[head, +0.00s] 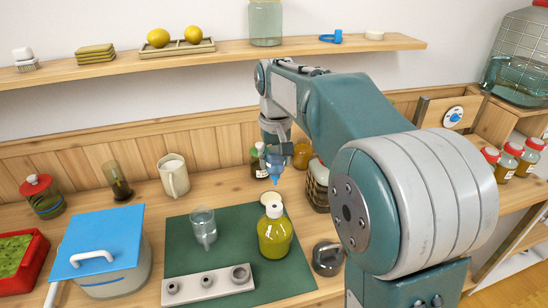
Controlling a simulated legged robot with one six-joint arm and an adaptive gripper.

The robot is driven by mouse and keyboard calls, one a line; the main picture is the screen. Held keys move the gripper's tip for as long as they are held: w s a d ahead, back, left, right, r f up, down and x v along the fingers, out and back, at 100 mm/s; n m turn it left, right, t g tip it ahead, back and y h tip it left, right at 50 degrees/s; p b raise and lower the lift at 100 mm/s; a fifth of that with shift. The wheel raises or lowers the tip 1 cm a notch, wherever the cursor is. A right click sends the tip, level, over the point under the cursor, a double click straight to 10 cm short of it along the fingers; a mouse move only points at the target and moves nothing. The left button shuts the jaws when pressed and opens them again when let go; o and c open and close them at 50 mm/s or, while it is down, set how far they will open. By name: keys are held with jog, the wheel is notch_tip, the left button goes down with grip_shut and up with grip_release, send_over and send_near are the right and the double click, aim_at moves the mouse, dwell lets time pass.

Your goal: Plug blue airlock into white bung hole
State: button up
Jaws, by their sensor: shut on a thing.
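My gripper (274,149) points down and is shut on the blue airlock (275,166). The airlock is small, pale and translucent, with its narrow end downward. In the picture it hangs above the yellow-green jar (274,238), with a gap between its tip and the jar top. The white bung (274,209) sits in the neck of that jar, with a dark hole in its top. The jar stands upright on a dark green mat (182,255). My arm hides part of the counter behind and to the right.
A blue-lidded pot (100,250) stands left. A dark round metal item (327,257) lies right of the jar. A shelf (215,58) runs above.

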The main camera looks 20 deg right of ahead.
aim_at(274, 177)
jog(key=shift+a, duration=0.15)
jog(key=shift+f, duration=3)
jog(key=shift+s+f, duration=0.1)
jog(key=shift+f, duration=1.4)
jog(key=o, duration=1.4)
jog(key=shift+c, duration=0.2)
jog(key=shift+r, duration=2.3)
notch_tip(274, 177, up, 12)
jog(key=shift+f, duration=0.1)
